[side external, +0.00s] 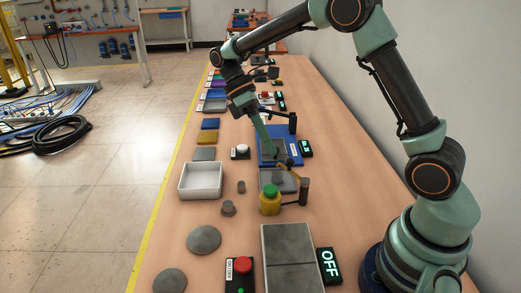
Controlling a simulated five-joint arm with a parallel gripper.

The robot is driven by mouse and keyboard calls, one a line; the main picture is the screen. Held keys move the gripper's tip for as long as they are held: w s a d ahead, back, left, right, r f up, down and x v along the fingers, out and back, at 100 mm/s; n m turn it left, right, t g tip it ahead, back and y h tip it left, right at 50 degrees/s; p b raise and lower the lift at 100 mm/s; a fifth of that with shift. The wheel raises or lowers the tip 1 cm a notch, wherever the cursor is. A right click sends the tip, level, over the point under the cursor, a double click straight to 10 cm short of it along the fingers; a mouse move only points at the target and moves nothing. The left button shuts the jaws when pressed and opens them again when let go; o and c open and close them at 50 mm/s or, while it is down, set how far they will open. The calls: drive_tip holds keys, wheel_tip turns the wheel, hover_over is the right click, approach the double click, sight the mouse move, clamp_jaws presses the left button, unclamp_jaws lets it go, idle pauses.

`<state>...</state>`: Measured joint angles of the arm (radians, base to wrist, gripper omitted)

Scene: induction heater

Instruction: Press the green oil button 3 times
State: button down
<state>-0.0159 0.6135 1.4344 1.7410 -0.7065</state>
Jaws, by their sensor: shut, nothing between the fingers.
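The green oil button (270,188) is the round top of a yellow oil can (270,204) that stands right of the wooden table's middle. Nothing covers the button. My gripper (270,151) is shut and empty. It points down and appears over the blue plate (266,143), behind the oil can in the picture. Its tips are apart from the button. The fingertips are small and partly blend with the dark parts around them.
A dark post (303,191) stands beside the can. A grey block (277,176) is just behind it. A white tray (201,179) and small grey cylinders (228,207) lie to the left. A red button box (240,272) and an OFF display (329,265) are in front.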

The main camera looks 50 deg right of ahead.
sight(267, 188)
drive_tip(key=shift+f, duration=4.5)
drive_tip(key=shift+f, duration=0.1)
drive_tip(key=shift+a+f, duration=0.1)
drive_tip(key=shift+f, duration=0.2)
drive_tip(key=shift+f, duration=0.5)
drive_tip(key=shift+r, duration=0.95)
drive_tip(key=shift+r, duration=2.5)
